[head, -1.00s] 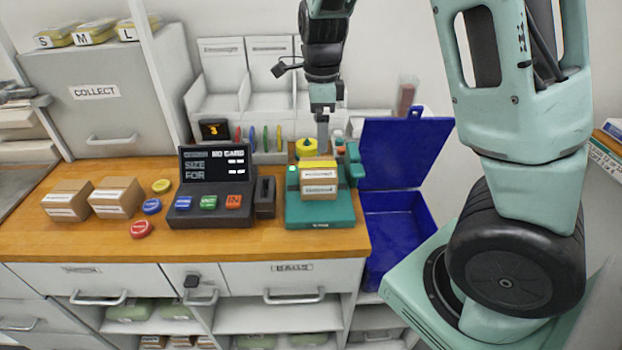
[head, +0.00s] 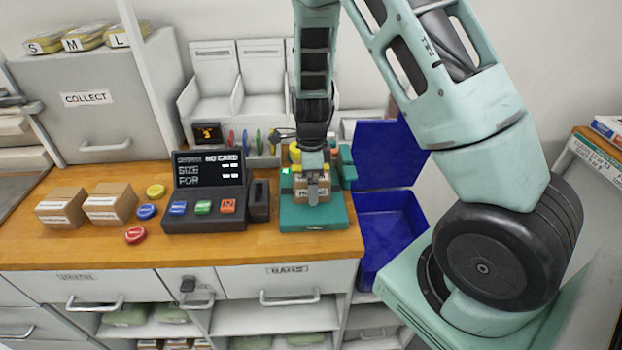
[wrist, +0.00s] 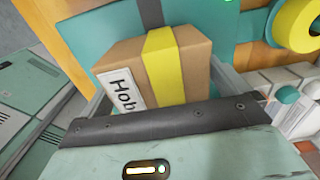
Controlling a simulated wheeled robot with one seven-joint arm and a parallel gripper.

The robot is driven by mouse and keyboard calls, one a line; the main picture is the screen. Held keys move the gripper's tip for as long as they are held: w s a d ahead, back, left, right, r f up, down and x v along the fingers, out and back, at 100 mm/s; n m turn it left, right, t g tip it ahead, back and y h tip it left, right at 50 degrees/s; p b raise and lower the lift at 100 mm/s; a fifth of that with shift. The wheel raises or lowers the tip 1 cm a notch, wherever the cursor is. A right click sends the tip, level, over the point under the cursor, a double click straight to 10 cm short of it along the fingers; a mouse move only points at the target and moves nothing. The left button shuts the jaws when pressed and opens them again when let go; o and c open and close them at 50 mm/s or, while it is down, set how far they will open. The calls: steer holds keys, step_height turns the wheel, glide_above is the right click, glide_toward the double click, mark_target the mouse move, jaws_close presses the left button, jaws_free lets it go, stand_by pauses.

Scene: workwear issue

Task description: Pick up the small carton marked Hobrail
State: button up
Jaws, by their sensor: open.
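The small carton (head: 325,191) stands on the teal stand (head: 300,217) on the counter, partly hidden by my gripper in the head view. In the wrist view the carton (wrist: 195,75) is brown with a yellow band over it. Its white label shows the letters "Hob", the rest cut off by my gripper's body. My gripper (head: 312,195) is open over the carton. In the wrist view its finger edges show on either side of the carton. I cannot tell whether they touch it.
Two brown cartons (head: 108,203) lie to the left on the counter, near several coloured round discs (head: 147,211). A dark console (head: 207,220) with a screen stands left of the stand. An open blue bin (head: 392,235) is on the right.

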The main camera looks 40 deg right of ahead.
steer(key=shift+f, duration=0.4)
steer(key=shift+c, duration=0.3)
steer(key=c, duration=1.1)
